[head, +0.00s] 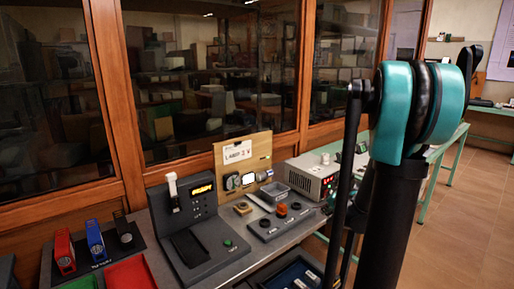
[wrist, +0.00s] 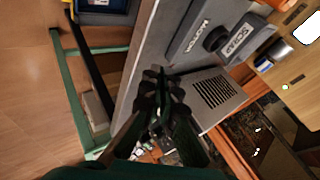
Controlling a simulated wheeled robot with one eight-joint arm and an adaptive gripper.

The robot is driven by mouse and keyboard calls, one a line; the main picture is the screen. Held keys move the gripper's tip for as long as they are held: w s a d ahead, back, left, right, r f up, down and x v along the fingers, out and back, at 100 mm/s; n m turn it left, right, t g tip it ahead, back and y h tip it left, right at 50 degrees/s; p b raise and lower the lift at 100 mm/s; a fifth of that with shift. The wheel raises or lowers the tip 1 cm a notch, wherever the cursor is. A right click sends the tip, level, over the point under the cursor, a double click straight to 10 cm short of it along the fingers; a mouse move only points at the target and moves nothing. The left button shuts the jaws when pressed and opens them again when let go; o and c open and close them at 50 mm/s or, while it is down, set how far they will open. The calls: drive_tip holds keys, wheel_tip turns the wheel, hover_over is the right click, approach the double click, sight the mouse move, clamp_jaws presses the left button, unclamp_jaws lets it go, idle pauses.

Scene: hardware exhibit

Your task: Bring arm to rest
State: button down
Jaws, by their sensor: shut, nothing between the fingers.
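My gripper (wrist: 162,88) is in the middle of the wrist view, black, with its fingers together and nothing between them. It shows over the edge of the grey workbench (wrist: 140,65), near a grey box with a vent grille (wrist: 217,92). I cannot tell its height above the bench. In the head view, my arm with its teal joint and black links rises at the right and hides part of the bench. The gripper itself cannot be made out there.
The bench holds a grey console with a lit display (head: 203,188), a panel with dark and orange buttons (head: 280,219), a power unit with red digits (head: 328,180) and red and blue devices (head: 95,240). Glass-fronted cabinets stand behind. Open floor (head: 470,200) lies at the right.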

drive_tip(key=s+a+f+n+g, duration=0.1)
drive_tip(key=s+a+n, duration=0.3)
drive_tip(key=s, duration=0.8)
drive_tip(key=s+a+f+n+g+h, duration=0.1)
drive_tip(key=s+a+n, duration=0.4)
drive_tip(key=s, duration=0.7)
drive_tip(key=shift+s+f+g+h, duration=0.2)
drive_tip(key=shift+f+g+h, duration=0.1)
drive_tip(key=shift+f+g, duration=0.65)
drive_tip(key=shift+r, duration=0.15)
